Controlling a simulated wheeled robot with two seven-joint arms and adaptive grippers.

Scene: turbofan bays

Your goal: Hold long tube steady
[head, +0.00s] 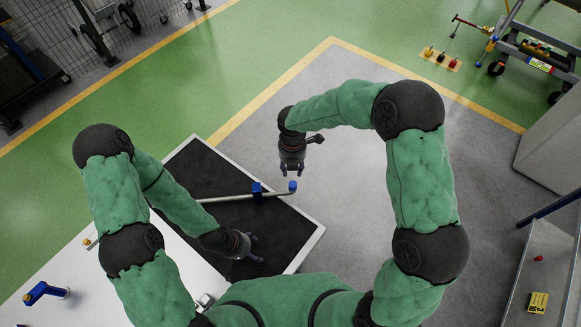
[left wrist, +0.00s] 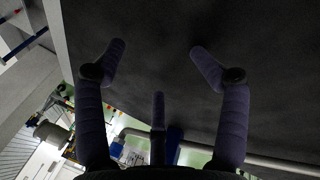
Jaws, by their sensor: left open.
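The long tube (head: 228,198) is a thin pale metal tube lying across the dark mat (head: 205,163). It carries a blue block (head: 257,190) and has a blue cap (head: 292,186) at its right end. My left arm hides part of its length. My left gripper (head: 250,250) is open and empty over the mat, on the near side of the tube and apart from it. In the left wrist view its spread fingers (left wrist: 158,70) face bare dark mat; the tube (left wrist: 275,162) shows at the lower right. My right gripper (head: 292,172) appears open, just beyond the blue cap, not visibly touching it.
The mat has a raised pale rim (head: 308,247). A blue tool (head: 45,292) lies on the white table (head: 65,270) at the left. A grey bench (head: 555,270) with a yellow item (head: 538,302) stands at the right. A wheeled cart (head: 535,50) stands at the back right. Grey floor beyond the mat is clear.

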